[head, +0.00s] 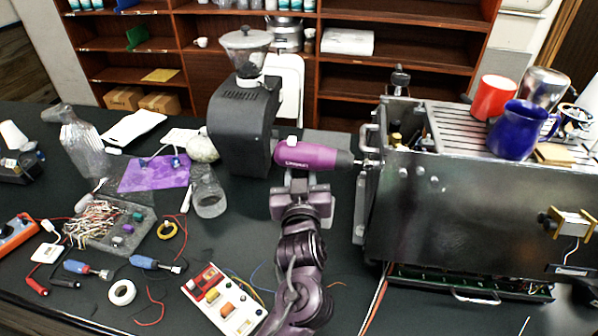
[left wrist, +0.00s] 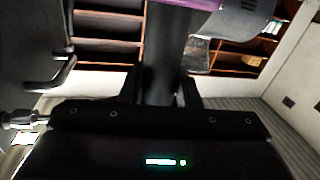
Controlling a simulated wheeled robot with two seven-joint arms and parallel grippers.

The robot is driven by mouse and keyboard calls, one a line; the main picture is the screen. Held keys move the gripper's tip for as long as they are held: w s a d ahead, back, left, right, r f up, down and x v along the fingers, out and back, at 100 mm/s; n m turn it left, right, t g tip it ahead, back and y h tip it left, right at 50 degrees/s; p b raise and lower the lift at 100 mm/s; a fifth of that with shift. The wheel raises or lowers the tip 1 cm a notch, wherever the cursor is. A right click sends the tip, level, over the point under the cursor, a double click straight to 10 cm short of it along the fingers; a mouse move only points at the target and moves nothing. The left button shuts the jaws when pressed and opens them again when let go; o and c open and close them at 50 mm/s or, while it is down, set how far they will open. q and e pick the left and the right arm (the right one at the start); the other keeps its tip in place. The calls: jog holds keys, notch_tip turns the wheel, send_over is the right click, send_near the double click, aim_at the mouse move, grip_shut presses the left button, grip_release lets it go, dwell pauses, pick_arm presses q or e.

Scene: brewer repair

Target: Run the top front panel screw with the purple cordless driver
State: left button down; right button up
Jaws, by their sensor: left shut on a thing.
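The purple cordless driver (head: 308,155) lies level, its dark nose and bit pointing right at the brewer (head: 450,205). The bit end is at the upper part of the brewer's front panel (head: 361,205), seen nearly edge-on. I cannot tell whether the bit touches the screw, which is too small to make out. My left gripper (head: 303,186) is shut on the driver's handle from below. In the left wrist view the dark handle (left wrist: 168,55) stands between the fingers, with a strip of purple body (left wrist: 200,4) above. My right gripper is not in view.
A black coffee grinder (head: 243,125) stands close behind and left of the driver. Cups, including a blue mug (head: 517,130) and a red cup (head: 494,97), stand on the brewer's top. A parts tray (head: 140,225), screwdrivers (head: 155,263) and a white switch box (head: 222,300) occupy the left bench.

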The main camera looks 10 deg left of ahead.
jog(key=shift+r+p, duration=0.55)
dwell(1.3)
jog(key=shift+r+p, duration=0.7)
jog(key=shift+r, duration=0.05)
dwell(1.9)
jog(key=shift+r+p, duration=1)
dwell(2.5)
